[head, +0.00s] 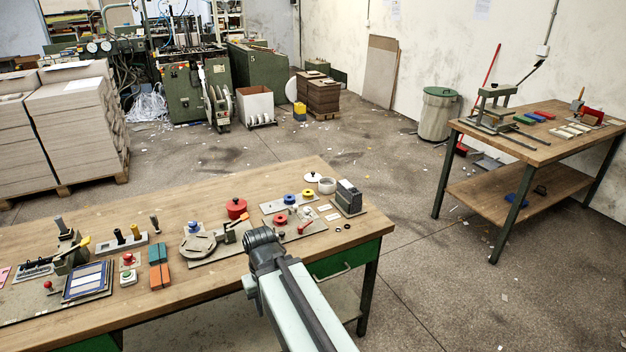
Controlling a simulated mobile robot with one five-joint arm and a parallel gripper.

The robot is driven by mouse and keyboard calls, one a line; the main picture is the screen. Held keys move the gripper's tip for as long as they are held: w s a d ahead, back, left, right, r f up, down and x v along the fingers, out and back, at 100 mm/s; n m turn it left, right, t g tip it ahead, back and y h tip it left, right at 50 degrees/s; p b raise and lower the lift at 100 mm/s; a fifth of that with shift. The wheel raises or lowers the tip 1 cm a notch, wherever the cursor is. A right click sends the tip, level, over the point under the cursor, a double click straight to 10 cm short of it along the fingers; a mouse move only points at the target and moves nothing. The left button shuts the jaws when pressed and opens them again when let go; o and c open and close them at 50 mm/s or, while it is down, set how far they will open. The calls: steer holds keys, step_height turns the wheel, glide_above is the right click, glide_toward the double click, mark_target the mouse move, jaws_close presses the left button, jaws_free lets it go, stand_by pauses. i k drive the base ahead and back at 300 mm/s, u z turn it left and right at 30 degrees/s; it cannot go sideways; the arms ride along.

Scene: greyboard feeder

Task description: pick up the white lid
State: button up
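The white lid (312,178), a small round disc with a dark knob on top, lies near the back right part of the wooden workbench (120,215). A small grey-white round pot (327,186) stands just to its right. My arm reaches in from the bottom, and the dark end with my gripper (262,238) is at the bench's front edge, nearer to me and left of the lid. The two are clearly apart. The fingers are hidden behind the arm's end, so I cannot tell whether they are open or shut.
Near the lid are a grey box-shaped device (348,199), a red round container (236,208) and a tray (275,205) with blue and yellow round parts. Several tools and blocks crowd the bench's left half. A second table (545,145) stands right, with open floor between.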

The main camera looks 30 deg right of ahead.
mark_target(312, 177)
steer(key=k, duration=1.65)
steer(key=z, duration=1.3)
steer(key=i, duration=6.45)
steer(key=u, duration=0.9)
